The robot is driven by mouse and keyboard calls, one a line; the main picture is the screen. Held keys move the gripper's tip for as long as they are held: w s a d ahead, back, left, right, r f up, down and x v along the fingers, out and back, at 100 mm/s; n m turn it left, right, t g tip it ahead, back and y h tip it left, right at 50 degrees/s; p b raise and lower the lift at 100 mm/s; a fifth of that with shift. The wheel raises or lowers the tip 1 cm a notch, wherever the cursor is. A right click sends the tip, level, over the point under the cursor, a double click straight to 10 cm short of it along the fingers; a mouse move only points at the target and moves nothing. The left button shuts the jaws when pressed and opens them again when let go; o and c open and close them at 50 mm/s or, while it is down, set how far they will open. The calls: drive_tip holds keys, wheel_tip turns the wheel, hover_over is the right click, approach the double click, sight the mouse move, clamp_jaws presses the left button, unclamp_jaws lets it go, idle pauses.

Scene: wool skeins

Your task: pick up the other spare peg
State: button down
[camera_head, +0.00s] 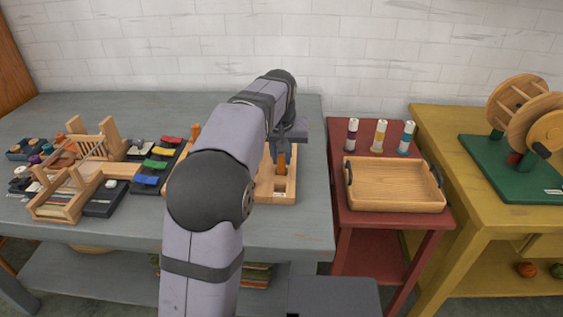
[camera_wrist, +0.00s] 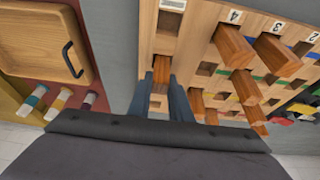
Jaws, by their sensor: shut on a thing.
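My gripper (camera_head: 283,143) is shut on a brown wooden peg (camera_head: 281,163), which points down over the pale wooden peg board (camera_head: 290,198). In the wrist view the peg (camera_wrist: 161,69) shows at the tips of the grey-blue fingers, near the left strip of the board (camera_wrist: 146,45). I cannot tell whether its lower end is clear of the board. Other pegs (camera_wrist: 232,46) stand in the numbered rows to the right. My arm hides much of the board in the head view.
A wooden tray (camera_head: 391,206) with dark handles lies on the red table, with several thread spools (camera_head: 379,136) behind it. Coloured skeins (camera_head: 155,164) and a small loom (camera_head: 66,203) are at the left. A wooden wheel device (camera_head: 521,112) stands far right.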

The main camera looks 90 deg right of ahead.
wheel_tip(320, 180, up, 10)
drive_tip(key=p, duration=0.3)
drive_tip(key=shift+r, duration=0.1)
drive_tip(key=shift+r, duration=0.1)
wheel_tip(320, 180, up, 5)
drive_tip(key=p, duration=0.5)
drive_tip(key=shift+p, duration=0.35)
